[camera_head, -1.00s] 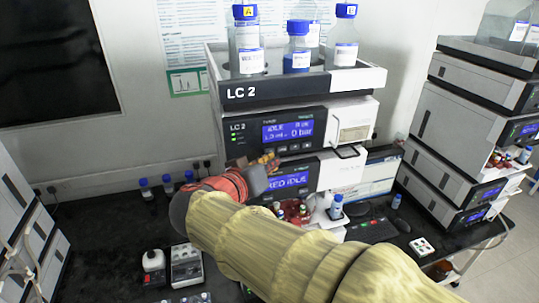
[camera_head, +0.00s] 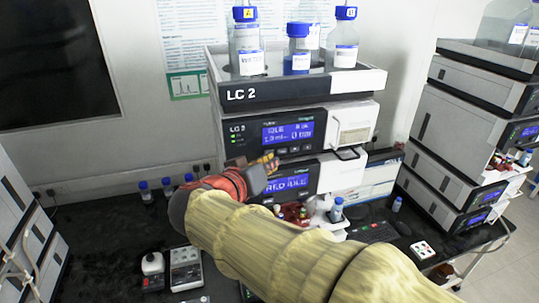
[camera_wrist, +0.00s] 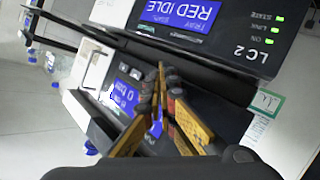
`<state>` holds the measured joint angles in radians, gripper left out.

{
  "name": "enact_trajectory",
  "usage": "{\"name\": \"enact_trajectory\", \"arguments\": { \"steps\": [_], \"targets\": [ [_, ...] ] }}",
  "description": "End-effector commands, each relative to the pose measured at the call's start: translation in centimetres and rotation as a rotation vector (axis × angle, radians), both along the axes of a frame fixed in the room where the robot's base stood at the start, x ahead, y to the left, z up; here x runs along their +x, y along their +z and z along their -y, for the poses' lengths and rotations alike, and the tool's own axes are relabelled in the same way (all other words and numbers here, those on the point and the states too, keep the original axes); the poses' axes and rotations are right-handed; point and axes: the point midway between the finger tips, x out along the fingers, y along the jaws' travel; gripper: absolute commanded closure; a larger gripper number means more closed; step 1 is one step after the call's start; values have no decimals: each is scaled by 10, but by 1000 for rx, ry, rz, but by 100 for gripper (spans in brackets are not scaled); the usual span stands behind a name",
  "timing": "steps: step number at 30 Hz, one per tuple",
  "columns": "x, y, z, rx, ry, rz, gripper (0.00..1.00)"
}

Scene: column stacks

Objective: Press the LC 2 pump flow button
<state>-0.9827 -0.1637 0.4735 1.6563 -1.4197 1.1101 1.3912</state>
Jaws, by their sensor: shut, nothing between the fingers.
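The LC 2 pump module (camera_head: 240,135) is the dark-fronted unit under the top tray, with a lit blue display (camera_head: 288,131). A short row of small buttons (camera_head: 295,150) sits just below that display; their labels are too small to read. My gripper (camera_head: 276,160) is shut and empty, its orange-tipped fingers just below and left of the buttons. In the wrist view the fingertips (camera_wrist: 165,72) meet in front of the tilted stack, beside the pump's blue display (camera_wrist: 124,94). The fingers hide part of the panel there. I cannot tell whether they touch it.
Blue-capped bottles (camera_head: 298,48) stand in the top tray (camera_head: 300,90). A second stack (camera_head: 465,120) stands at right.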

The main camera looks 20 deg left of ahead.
Motion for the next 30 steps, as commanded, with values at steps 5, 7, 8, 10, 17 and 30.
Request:
{"name": "enact_trajectory", "arguments": {
  "steps": [5, 7, 8, 10, 17, 30],
  "targets": [
    [2, 0, -1, 0, 0, 0, 100],
    [2, 0, -1, 0, 0, 0, 100],
    [2, 0, -1, 0, 0, 0, 100],
    [2, 0, -1, 0, 0, 0, 100],
    [1, 0, -1, 1, 0, 1, 100],
    [-12, -1, 7, 1, 1, 0, 100]
  ]
}}
